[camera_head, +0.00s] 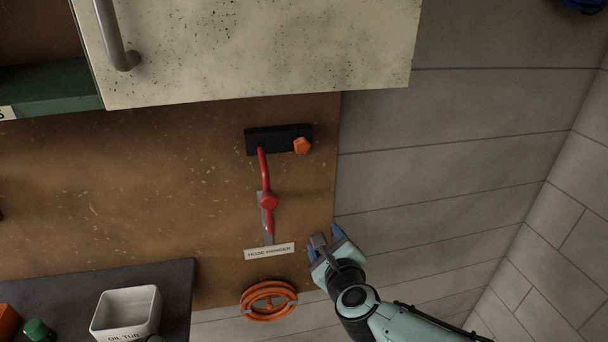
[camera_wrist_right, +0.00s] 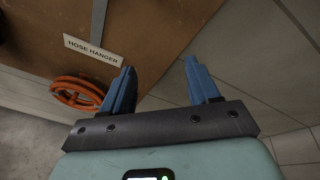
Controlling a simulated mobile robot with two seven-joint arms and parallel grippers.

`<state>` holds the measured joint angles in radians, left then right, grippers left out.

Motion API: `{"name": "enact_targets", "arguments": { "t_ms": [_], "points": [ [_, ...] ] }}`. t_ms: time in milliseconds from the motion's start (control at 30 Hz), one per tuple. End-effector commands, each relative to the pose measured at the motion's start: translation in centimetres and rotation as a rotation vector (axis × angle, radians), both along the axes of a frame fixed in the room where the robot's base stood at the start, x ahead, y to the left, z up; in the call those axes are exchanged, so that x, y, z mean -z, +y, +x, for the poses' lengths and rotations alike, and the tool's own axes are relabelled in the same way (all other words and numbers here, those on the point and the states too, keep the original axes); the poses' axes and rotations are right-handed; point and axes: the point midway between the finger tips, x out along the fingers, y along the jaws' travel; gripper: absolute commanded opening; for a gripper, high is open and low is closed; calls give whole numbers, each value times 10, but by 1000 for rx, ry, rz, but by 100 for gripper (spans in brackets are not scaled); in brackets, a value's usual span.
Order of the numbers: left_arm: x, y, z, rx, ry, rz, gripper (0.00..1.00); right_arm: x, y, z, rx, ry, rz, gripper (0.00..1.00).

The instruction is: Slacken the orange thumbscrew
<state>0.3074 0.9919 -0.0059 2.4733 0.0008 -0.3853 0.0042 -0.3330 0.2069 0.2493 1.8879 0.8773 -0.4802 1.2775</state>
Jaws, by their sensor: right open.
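The orange thumbscrew (camera_head: 302,145) sits at the right end of a black bracket (camera_head: 278,138) on the brown board. A red lever (camera_head: 266,180) hangs from near the bracket's left part, beside the thumbscrew. My right gripper (camera_head: 327,240) is below and a little right of the thumbscrew, well apart from it, near the board's right edge. In the right wrist view my right gripper (camera_wrist_right: 160,82) has its blue fingers spread with nothing between them. The thumbscrew is outside the right wrist view.
A "HOSE HANGER" label (camera_head: 269,251) and a coiled orange hose (camera_head: 268,300) are left of my right gripper. A speckled cabinet door (camera_head: 250,50) hangs above the bracket. A white oil tub (camera_head: 126,312) stands on a dark shelf at lower left. The grey wall at right is clear.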

Motion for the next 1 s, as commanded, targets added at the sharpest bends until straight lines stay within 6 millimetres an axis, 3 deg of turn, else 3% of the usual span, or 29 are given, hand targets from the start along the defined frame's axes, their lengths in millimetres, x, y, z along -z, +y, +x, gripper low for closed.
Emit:
{"name": "enact_targets", "arguments": {
  "t_ms": [33,100,200,300,467,1000],
  "points": [
    [4,0,-1,0,1,0,54,-49,7,-10,21,-43,145,60],
    [6,0,-2,0,2,0,54,-100,12,-24,40,-70,328,60],
    [8,0,-3,0,2,0,54,-148,14,-43,49,-87,514,60],
    [8,0,-3,0,2,0,54,-172,15,-53,49,-90,612,60],
    [5,0,-2,0,2,1,54,-178,18,-46,49,-88,641,60],
    [-30,0,13,0,-15,1,54,-179,49,53,51,-90,634,60]
  ]
}}
